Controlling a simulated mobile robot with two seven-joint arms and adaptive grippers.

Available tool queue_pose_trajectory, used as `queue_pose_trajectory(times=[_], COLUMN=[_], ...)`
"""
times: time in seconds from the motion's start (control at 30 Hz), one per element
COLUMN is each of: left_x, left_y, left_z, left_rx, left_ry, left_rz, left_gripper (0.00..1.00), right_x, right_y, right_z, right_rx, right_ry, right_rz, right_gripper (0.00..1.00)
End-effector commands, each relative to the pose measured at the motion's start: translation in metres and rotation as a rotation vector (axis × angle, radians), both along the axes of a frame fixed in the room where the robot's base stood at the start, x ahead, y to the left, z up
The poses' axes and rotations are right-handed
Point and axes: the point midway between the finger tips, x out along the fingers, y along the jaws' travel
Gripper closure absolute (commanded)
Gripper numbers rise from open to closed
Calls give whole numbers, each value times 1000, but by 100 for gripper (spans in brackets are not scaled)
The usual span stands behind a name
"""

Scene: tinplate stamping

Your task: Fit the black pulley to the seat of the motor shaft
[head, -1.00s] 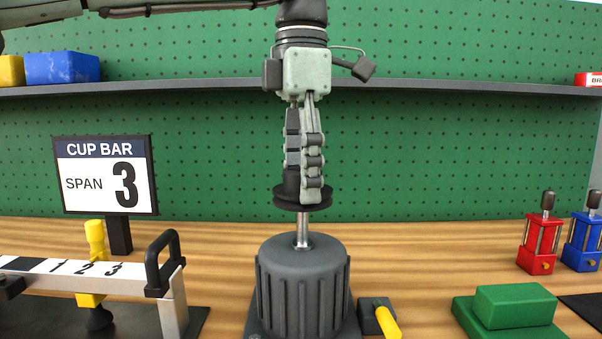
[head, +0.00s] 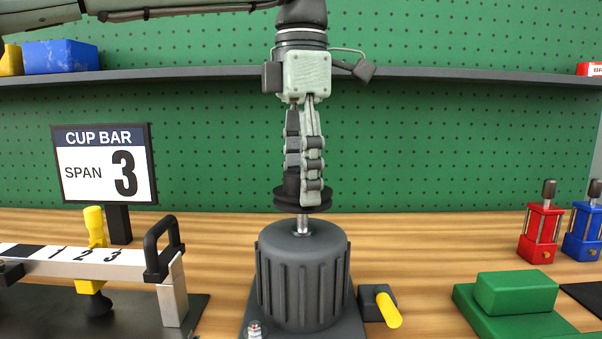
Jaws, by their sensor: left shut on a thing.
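The black pulley (head: 302,206) is a dark grooved disc in the middle of the head view. My left gripper (head: 304,190) points straight down and is shut on the pulley from above. The motor (head: 303,280) is a dark grey ribbed cylinder standing upright on the bench. Its bright metal shaft (head: 302,224) rises from the top, directly below the pulley. The upper shaft is hidden behind or inside the pulley, so I cannot tell how far the pulley is around it. A short length of shaft shows below the pulley. My right gripper is not in view.
A yellow-handled lever (head: 387,307) sits right of the motor. A cup bar (head: 80,257) on a stand is at left, with its "SPAN 3" sign (head: 106,170) behind. A green block (head: 515,293) and red (head: 540,234) and blue (head: 581,234) fixtures stand at right.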

Motion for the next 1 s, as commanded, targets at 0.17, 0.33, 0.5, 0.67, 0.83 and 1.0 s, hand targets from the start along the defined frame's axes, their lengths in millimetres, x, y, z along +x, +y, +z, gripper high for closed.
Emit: queue_pose_trajectory(times=[0.17, 0.33, 0.5, 0.67, 0.83, 1.0], left_x=[0, 0, 0, 0, 0, 0], left_y=[0, 0, 0, 0, 0, 0], left_z=[-4, -9, -13, -16, -20, -25], left_rx=[-1, -1, -1, -1, -1, -2], left_ry=[0, 0, -1, -1, -1, -1], left_rz=[0, 0, 0, -1, -1, -1], left_gripper=[81, 81, 81, 81, 81, 81], right_x=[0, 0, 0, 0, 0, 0], right_y=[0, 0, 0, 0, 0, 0], right_z=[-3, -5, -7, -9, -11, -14], right_rx=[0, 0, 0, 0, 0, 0], right_ry=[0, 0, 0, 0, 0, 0], right_rz=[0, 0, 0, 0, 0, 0], right_gripper=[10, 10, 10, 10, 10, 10])
